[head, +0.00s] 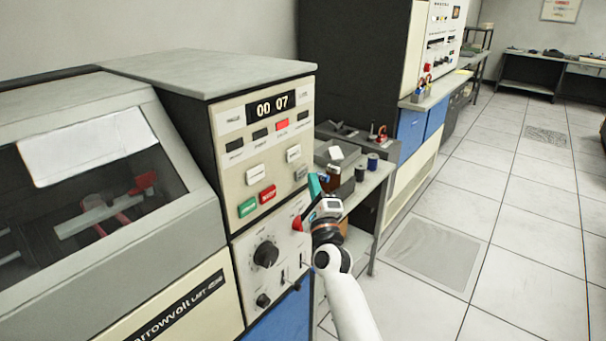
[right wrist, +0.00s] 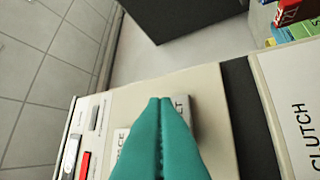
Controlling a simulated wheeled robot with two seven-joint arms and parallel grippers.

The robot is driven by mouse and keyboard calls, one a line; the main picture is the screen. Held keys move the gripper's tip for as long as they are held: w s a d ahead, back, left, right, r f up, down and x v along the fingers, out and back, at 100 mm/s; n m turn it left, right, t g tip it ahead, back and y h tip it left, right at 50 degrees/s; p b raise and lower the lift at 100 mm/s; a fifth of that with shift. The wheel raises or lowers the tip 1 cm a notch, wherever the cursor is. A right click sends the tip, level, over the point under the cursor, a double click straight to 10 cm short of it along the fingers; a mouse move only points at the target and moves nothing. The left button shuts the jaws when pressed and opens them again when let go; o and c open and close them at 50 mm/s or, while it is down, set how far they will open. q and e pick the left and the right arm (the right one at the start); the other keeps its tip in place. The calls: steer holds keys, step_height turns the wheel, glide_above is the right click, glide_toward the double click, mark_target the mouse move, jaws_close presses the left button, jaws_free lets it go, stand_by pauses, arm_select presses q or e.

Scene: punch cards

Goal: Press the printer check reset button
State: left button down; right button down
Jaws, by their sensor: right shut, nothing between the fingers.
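The printer check reset button cannot be told by its label in either view. In the head view, the control panel (head: 228,165) carries an upper white button (head: 293,153), a lower white button (head: 256,174), a grey button (head: 300,173), a green button (head: 248,207) and a red button (head: 267,194). My right gripper (head: 316,186) is beside the panel's right edge, with teal fingers shut and empty. In the right wrist view, the fingers (right wrist: 160,100) partly cover two buttons, their labels ending in "CE" and "CT"; contact cannot be told. My left gripper is not in view.
A display (head: 271,107) reads "00 07", with a lit red indicator (head: 282,125) below. The lower panel has a black knob (head: 266,254). A side table (head: 372,190) with small items stands close behind my right gripper. Tiled floor (head: 500,220) is clear at the right.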

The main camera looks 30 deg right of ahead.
steer(key=shift+w+a, duration=0.1)
steer(key=shift+w, duration=0.05)
steer(key=shift+w+a, duration=0.1)
steer(key=shift+w, duration=0.15)
steer(key=shift+w+a, duration=0.15)
steer(key=shift+w, duration=0.2)
stand_by(0.7)
steer(key=shift+s, duration=0.1)
steer(key=shift+s+d, duration=0.35)
steer(key=shift+s, duration=0.3)
steer(key=shift+s+d+p, duration=0.2)
steer(key=shift+s+d, duration=0.1)
steer(key=shift+s, duration=0.5)
steer(key=shift+s+d+p, duration=0.15)
steer(key=shift+s+d, duration=0.2)
steer(key=shift+s, duration=0.4)
steer(key=shift+s+d+p, duration=0.2)
steer(key=shift+s+d, duration=0.1)
steer(key=shift+s, duration=0.5)
